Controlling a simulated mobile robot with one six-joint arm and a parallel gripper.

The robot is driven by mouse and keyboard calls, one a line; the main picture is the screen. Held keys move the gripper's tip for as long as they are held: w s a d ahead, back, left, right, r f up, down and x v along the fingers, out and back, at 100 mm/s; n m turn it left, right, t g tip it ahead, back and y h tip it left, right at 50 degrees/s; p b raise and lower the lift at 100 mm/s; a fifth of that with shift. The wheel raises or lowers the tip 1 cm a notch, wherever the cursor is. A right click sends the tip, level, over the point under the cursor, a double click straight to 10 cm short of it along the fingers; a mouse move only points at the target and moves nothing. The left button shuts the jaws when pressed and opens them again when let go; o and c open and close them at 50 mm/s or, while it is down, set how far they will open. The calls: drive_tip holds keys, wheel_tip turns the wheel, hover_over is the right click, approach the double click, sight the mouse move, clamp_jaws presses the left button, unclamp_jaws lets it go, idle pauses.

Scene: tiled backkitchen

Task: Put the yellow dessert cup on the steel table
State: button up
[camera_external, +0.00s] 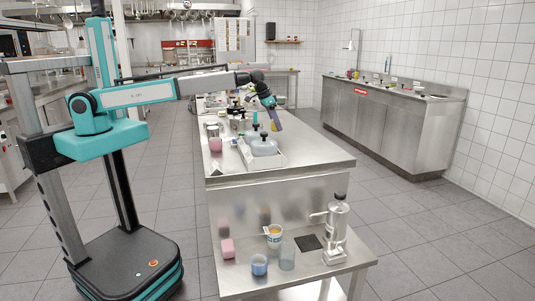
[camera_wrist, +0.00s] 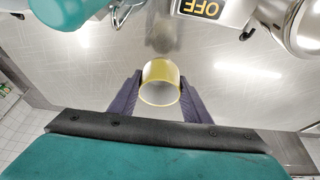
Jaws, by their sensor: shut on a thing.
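The yellow dessert cup (camera_wrist: 160,88) is between the two purple fingers of my gripper (camera_wrist: 160,100) in the wrist view, with its open mouth facing the camera. My gripper (camera_external: 271,107) is shut on it. In the external view a small yellow part of the cup (camera_external: 276,126) shows at the fingertips, above the long steel table (camera_external: 318,157). The cup looks tilted there. The steel top also shows behind the cup in the wrist view (camera_wrist: 85,65). I cannot tell how far the cup is from the surface.
An OFF label (camera_wrist: 200,8) shows close in the wrist view. The near right corner of the table is clear.

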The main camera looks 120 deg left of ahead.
sight(276, 130)
drive_tip(key=shift+f, duration=0.1)
drive_tip(key=shift+f+p, duration=0.6)
drive_tip(key=shift+f, duration=1.15)
drive_tip(key=shift+f, duration=0.2)
drive_tip(key=o, duration=1.2)
drive_tip(key=shift+r, duration=0.25)
drive_tip(key=shift+b+v, duration=1.5)
drive_tip(key=shift+v, duration=4.45)
